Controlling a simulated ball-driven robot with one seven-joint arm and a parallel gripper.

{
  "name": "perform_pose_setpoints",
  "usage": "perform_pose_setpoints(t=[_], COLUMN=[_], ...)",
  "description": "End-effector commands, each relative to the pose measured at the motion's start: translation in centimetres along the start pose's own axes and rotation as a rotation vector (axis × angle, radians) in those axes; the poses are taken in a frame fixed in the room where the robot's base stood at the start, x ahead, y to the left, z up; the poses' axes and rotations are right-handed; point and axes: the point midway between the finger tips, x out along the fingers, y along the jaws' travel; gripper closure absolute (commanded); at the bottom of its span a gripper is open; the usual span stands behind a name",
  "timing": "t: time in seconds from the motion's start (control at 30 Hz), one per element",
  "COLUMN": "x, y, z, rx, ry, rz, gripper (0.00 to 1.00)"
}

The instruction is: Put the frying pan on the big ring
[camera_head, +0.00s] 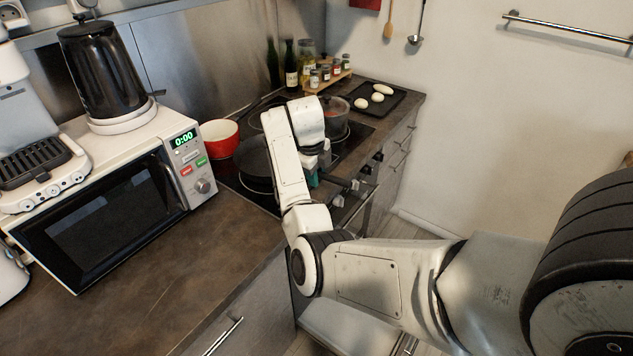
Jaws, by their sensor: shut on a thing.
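The dark frying pan (254,158) is at the front left of the black hob (243,191), partly hidden behind my arm. Its dark handle (348,181) seems to stick out to the right, past my gripper. My gripper (316,172) is at the handle and shut on it; the fingertips are mostly hidden by my wrist. I cannot tell whether the pan touches the hob or is slightly lifted. The big ring cannot be made out clearly, as the pan and my arm cover much of the hob.
A red pot (221,138) stands left of the pan, beside the microwave (120,190). A lidded pot (335,117) stands at the hob's right. Bottles and a jar rack (330,80) are behind. A tray (388,103) holds pale dough pieces. The front-left counter is clear.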

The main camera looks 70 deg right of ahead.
Motion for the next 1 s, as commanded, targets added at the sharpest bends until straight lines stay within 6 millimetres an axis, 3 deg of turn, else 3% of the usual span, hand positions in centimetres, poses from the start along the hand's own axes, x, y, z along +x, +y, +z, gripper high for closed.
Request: perform_pose_setpoints(t=[0.2,0.47,0.5,0.73,1.0], x=[2.3,2.7,2.9,2.9,2.7], y=[0.4,0.5,0.6,0.6,0.6], z=[0.0,0.0,-0.1,-0.1,0.0], rx=[0.0,0.002,0.0,0.0,0.0], ry=[-0.001,-0.003,0.001,0.001,0.0], rz=[-0.002,-0.002,0.0,0.0,0.0], gripper=[1.0,1.0,0.7,0.48,0.48])
